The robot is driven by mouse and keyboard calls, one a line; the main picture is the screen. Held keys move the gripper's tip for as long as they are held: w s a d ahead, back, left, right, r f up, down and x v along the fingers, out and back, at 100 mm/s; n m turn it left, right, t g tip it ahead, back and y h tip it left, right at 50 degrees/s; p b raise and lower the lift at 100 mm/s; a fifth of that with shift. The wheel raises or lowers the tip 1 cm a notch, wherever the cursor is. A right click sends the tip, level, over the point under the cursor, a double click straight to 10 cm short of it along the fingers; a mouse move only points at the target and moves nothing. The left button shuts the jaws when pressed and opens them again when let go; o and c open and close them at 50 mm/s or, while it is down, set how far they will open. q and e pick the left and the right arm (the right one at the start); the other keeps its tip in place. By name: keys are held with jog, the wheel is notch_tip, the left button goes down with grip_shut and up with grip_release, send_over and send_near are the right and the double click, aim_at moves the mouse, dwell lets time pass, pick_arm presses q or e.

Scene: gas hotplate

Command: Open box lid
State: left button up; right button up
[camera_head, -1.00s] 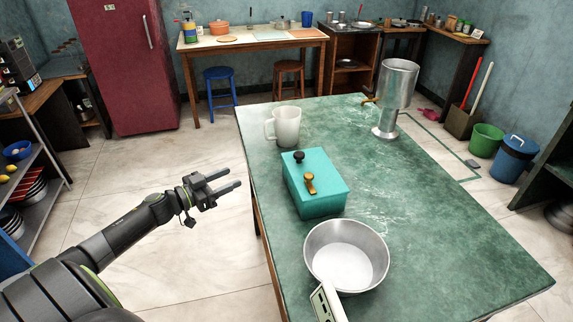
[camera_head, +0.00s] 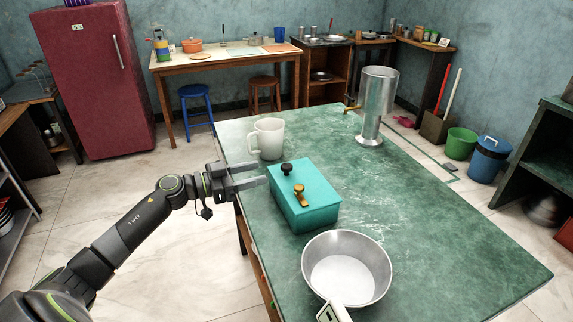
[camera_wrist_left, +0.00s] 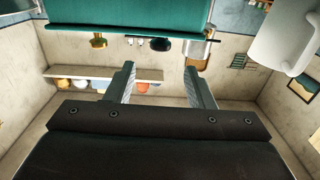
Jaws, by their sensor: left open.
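The teal box (camera_head: 308,216) stands on the green table, its lid (camera_head: 318,188) shut. On top are a black knob (camera_head: 287,168) and a brass handle (camera_head: 300,196). My left gripper (camera_head: 262,173) is open and empty, its fingertips at the box's left side, close to the black knob end. Whether they touch the box cannot be told. In the left wrist view the teal box (camera_wrist_left: 125,15) fills the upper part, beyond the open fingers (camera_wrist_left: 160,74). The box's inside is hidden. My right gripper is not in view.
On the green table (camera_head: 430,235), a white mug (camera_head: 269,138) stands behind the box, near my gripper. A metal pan (camera_head: 347,269) sits in front of the box. A metal cylinder on a stand (camera_head: 376,100) is at the back. The table's right side is clear.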

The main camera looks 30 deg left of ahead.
aim_at(287, 165)
pick_arm(q)
jog(key=x, duration=0.9)
jog(key=shift+w+d, duration=0.15)
grip_shut()
